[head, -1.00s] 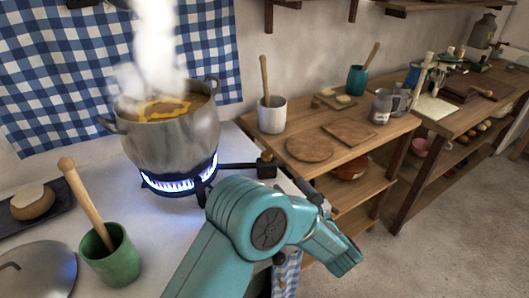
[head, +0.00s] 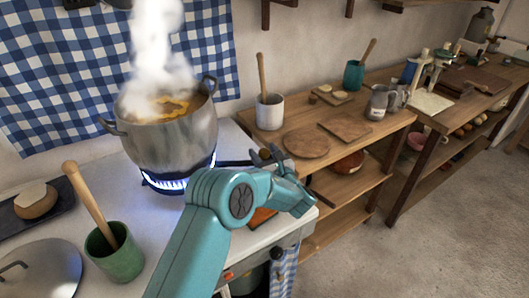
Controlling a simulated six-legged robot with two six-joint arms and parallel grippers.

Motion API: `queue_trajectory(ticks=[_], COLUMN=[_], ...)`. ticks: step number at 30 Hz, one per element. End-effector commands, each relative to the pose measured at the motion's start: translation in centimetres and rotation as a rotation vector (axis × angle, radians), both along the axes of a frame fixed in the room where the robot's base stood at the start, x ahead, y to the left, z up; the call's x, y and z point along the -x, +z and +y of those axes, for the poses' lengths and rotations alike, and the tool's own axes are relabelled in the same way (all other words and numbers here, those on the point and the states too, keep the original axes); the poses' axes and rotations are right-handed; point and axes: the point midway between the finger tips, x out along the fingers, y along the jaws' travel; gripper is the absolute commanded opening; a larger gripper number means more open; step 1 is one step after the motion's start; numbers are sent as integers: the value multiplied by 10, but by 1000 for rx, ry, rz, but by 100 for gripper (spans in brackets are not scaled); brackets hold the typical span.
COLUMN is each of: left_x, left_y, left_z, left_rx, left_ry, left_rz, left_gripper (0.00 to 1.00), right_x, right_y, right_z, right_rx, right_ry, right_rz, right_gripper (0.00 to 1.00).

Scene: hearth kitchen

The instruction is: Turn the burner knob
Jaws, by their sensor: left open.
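The burner (head: 163,184) stands on the white counter and burns with a blue flame under the steaming pot (head: 172,137). A dark gas pipe runs right from it to the burner knob (head: 264,154), a small brownish piece near the counter's right edge. My left arm reaches up from the bottom. My left gripper (head: 275,157) is open with its dark fingers at the knob. The fingers partly hide the valve, and I cannot tell whether they touch it. My right gripper is not in view.
A green cup (head: 118,262) with a wooden pestle and a metal lid (head: 40,272) stand at the front left. A wooden shelf table (head: 350,155) to the right holds a white cup (head: 269,112) and boards. An orange item (head: 262,217) lies partly behind my arm.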

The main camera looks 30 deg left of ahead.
Motion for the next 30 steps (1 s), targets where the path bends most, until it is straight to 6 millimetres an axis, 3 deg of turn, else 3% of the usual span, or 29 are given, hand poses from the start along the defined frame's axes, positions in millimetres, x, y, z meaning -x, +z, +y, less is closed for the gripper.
queue_trajectory(ticks=[4, 9, 17, 30], left_x=[0, 0, 0, -1], left_y=[-1, 0, -2, -4], left_z=[0, -1, -1, -2], left_rx=[0, 0, 1, 2], left_ry=[0, 0, 16, 270], left_rz=[0, 0, -2, -4], left_gripper=[63, 11, 11, 11], right_x=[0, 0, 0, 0], right_y=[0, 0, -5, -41], right_z=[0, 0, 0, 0], right_rx=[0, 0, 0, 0], right_ry=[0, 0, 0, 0], right_rz=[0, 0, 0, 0], right_gripper=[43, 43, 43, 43])
